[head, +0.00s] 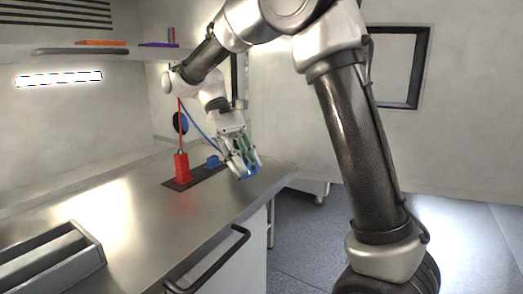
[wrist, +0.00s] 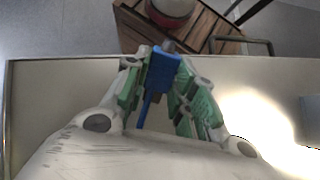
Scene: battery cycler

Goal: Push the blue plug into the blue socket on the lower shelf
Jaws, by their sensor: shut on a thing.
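My gripper (head: 246,172) is shut on the blue plug (head: 250,174) above the steel counter near its right end. In the wrist view the blue plug (wrist: 163,72) sits between the green finger pads, with a grey tip pointing away from the palm and a blue strip running back between the fingers. The blue socket (head: 212,162) appears to be the small blue block on a dark strip (head: 205,174) on the counter, left of my gripper. The plug and socket look apart. A blue cable (head: 197,124) rises to the upper left.
A red block (head: 182,168) with a red cable stands on the dark strip, left of the blue block. A grey ridged box (head: 50,262) lies at the counter's near left. An upper shelf holds orange (head: 100,43) and purple (head: 158,45) pieces. The middle counter is clear.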

